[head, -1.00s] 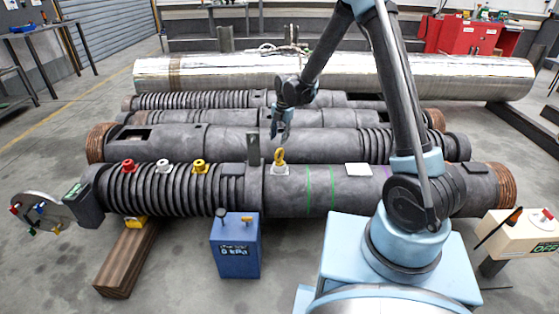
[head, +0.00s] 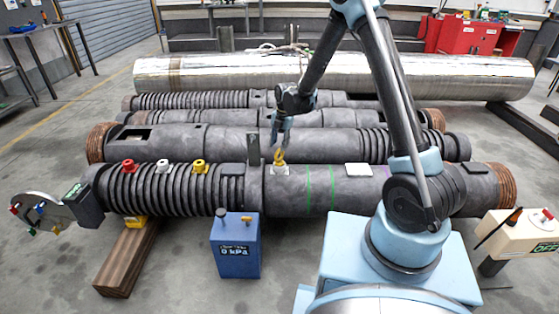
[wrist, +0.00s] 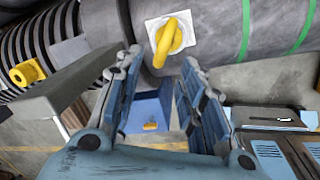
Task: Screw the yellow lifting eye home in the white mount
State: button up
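The yellow lifting eye (head: 280,156) stands upright on the white mount (head: 280,170) on top of the front barrel. In the wrist view the yellow lifting eye (wrist: 166,42) sits on the square white mount (wrist: 183,35), just beyond my fingertips. My gripper (head: 280,143) is directly above the eye in the head view. In the wrist view my gripper (wrist: 160,58) has its two fingers apart, with nothing held between them. The ring is near the gap between the tips, but I cannot tell whether it lies between them. How deep the thread sits is hidden.
A dark upright post (head: 253,149) rises from the barrel just left of the mount. Red (head: 129,166), white (head: 163,166) and yellow (head: 199,166) fittings sit further left. A blue box reading 0 kPa (head: 235,247) stands in front. A white pad (head: 358,170) lies to the right.

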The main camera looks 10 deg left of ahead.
send_over(279, 165)
jog(key=shift+w+f, duration=0.2)
jog(key=shift+f, duration=3.25)
